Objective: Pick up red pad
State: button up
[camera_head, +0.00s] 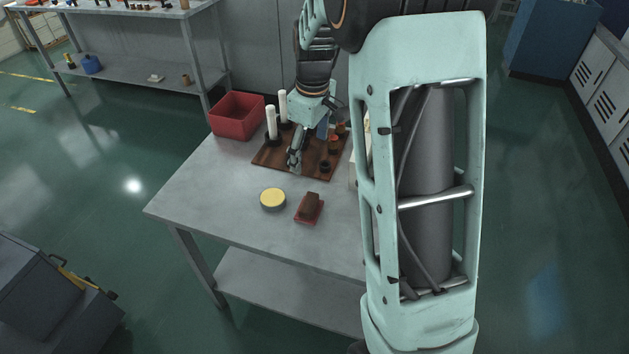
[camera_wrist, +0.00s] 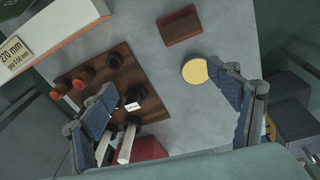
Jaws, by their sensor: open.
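The red pad (camera_head: 308,220) lies on the grey table near its front edge, with a brown block (camera_head: 311,204) on top of it. In the wrist view the red pad (camera_wrist: 182,37) shows at the top centre, again with brown over part of it. My gripper (camera_head: 294,162) is above the wooden board, behind and to the left of the pad, and apart from it. In the wrist view my gripper (camera_wrist: 160,80) has its fingers spread wide with nothing between them.
A yellow-topped round tin (camera_head: 273,198) stands left of the pad. The wooden board (camera_head: 266,160) carries white cylinders (camera_head: 271,122) and dark and orange round pieces. A red bin (camera_head: 237,116) stands at the back left. A white labelled box (camera_wrist: 62,28) stands beside the board.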

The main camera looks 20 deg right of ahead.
jog(key=s+f, duration=0.1)
jog(key=s+f+n+g, duration=0.1)
jog(key=f, duration=0.1)
jog(key=a+f+n, duration=0.1)
jog(key=f, duration=0.1)
jog(key=shift+s+g, duration=0.3)
jog(key=shift+s, duration=0.1)
send_over(309, 202)
jog(key=f, duration=0.4)
jog(key=shift+w+f, duration=0.35)
jog(key=f, duration=0.5)
jog(key=shift+s+f+b, duration=0.3)
jog(key=shift+f, duration=0.05)
jog(key=c, duration=1.5)
